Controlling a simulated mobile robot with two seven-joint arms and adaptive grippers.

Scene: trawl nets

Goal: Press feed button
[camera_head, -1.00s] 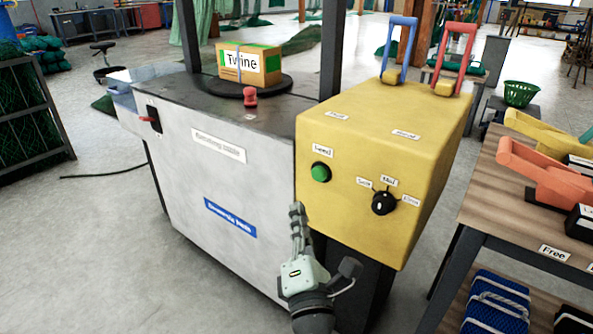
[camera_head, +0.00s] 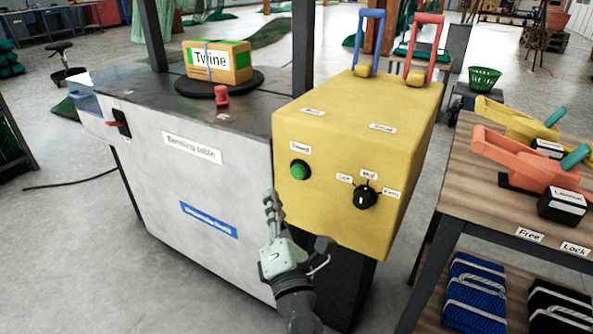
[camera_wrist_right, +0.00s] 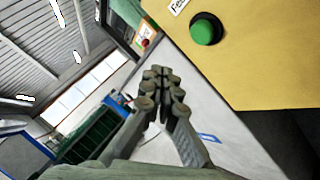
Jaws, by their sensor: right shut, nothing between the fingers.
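The green feed button (camera_head: 300,170) is on the front face of the yellow box (camera_head: 330,135), under a small white label. It also shows in the right wrist view (camera_wrist_right: 206,29), up and to the right of my fingers. My right gripper (camera_head: 270,194) is shut and empty, in front of the machine and a little below and left of the button. In the right wrist view the fingertips (camera_wrist_right: 162,72) are together and apart from the button. My left gripper is not in view.
A black selector knob (camera_head: 365,195) is right of the button. Blue (camera_head: 370,42) and red (camera_head: 425,48) levers stand on the yellow box. A red button (camera_head: 222,95) and a Twine box (camera_head: 217,62) are on the bundling table (camera_head: 180,110). A wooden table (camera_head: 480,195) is at right.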

